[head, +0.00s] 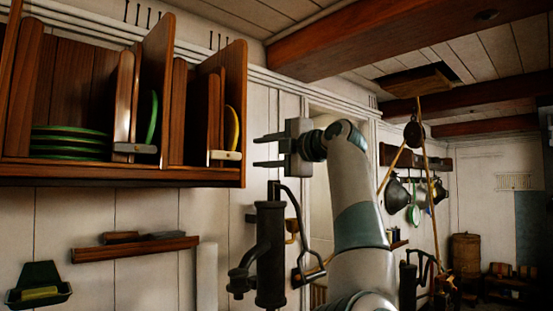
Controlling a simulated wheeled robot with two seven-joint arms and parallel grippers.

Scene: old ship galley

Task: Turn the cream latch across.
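The cream latch (225,155) is a small pale bar at the lower front of the wooden plate rack's right compartment, below a yellow plate (232,128). It lies about level. A greyer, similar latch (135,148) is at the front of the compartment to its left, by an upright green plate (151,118).
The wooden rack (110,172) also holds a stack of green plates (68,142). Below the gripper stands a dark pump-like fitting (270,255). A small wooden shelf (134,249) and a green soap holder (40,285) are on the wall. Pans hang far right.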

